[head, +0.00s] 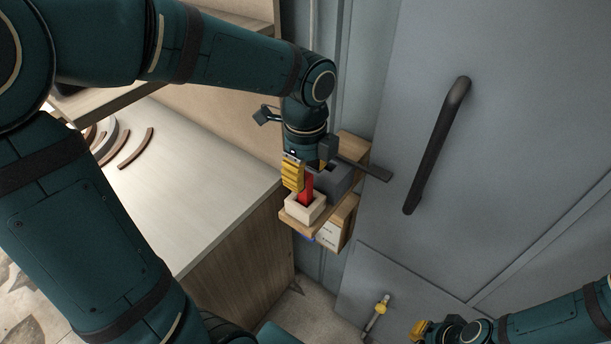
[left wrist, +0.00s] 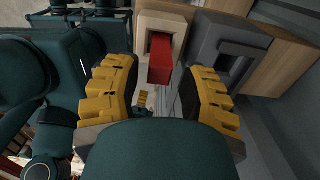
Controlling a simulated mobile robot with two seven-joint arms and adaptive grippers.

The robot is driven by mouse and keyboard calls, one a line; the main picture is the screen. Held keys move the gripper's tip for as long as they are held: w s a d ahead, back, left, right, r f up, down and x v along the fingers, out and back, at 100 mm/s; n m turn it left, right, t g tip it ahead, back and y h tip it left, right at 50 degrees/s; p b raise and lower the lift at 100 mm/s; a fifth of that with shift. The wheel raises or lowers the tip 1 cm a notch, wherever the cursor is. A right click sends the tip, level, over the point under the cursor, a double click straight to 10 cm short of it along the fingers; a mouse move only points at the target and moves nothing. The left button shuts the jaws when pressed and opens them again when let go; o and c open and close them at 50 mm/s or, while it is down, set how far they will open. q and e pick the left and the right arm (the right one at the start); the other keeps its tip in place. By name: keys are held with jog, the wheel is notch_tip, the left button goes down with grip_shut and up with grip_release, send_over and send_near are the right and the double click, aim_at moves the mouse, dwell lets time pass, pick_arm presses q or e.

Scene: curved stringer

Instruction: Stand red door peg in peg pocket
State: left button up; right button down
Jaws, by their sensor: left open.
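The red door peg (head: 308,186) stands with its lower end in the square opening of a cream block (head: 305,210), which looks like the peg pocket. In the left wrist view the red peg (left wrist: 161,60) sticks out of the cream block's (left wrist: 175,20) opening toward me. My left gripper (head: 309,178) is open just above the block. Its yellow fingers lie on either side of the peg with gaps, in the left wrist view (left wrist: 160,88) too. The peg's lower end is hidden in the opening. My right gripper (head: 422,329) shows only partly at the lower right.
A grey block (left wrist: 228,50) with its own opening sits beside the cream block on a small wooden shelf. A grey door with a dark handle (head: 437,145) stands to the right. Curved strips (head: 136,150) lie on the counter (head: 190,190) at left.

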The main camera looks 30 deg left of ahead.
pick_arm(q)
notch_tip(320, 180, up, 10)
jog(key=p, duration=0.2)
jog(key=shift+f, duration=0.15)
dwell(0.4)
